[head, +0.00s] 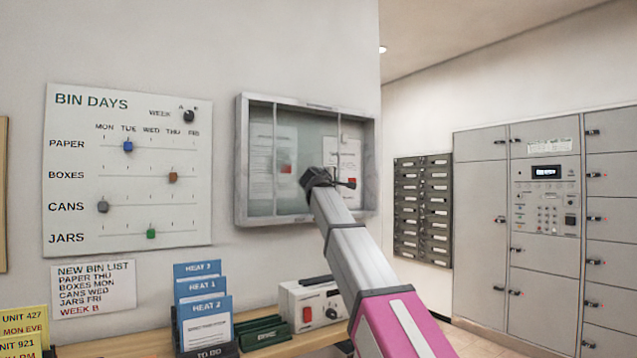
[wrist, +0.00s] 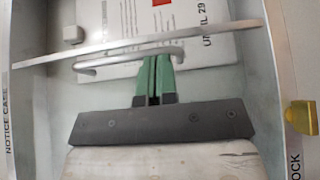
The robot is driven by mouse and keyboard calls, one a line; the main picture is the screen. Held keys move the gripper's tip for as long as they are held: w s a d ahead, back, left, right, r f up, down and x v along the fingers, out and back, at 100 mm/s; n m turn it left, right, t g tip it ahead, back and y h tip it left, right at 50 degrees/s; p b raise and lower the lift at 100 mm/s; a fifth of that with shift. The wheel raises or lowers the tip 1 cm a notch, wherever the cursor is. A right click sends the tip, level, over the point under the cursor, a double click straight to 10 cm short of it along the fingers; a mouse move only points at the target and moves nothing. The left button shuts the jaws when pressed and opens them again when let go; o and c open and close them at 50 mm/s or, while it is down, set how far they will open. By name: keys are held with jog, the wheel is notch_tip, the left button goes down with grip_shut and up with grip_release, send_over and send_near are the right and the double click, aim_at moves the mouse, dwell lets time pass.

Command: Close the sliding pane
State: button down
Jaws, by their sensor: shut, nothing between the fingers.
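The notice case (head: 240,160) is a grey framed box on the wall, left of centre in the head view. Its greenish sliding pane (head: 306,125) stands over the middle, with upright edge strips near both sides. In the wrist view a long grey edge strip (wrist: 225,36) crosses the case, and a thin bar handle (wrist: 105,65) lies beside it. My gripper (head: 347,184) is at the front of the case, near the pane's right edge strip. Its green fingers (wrist: 154,76) are together and empty, with tips at the handle. I cannot tell whether they touch it.
Papers (wrist: 185,25) hang inside the case. A yellow lock piece (wrist: 301,114) sits on the frame. A bin-days board (head: 125,170) is on the wall to the left. A shelf (head: 120,345) below holds leaflets and a white box (head: 312,300). Grey lockers (head: 480,200) stand right.

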jog(key=w+d, duration=1)
jog(key=d, duration=0.4)
jog(key=shift+w+d, duration=0.3)
jog(key=shift+w, duration=0.1)
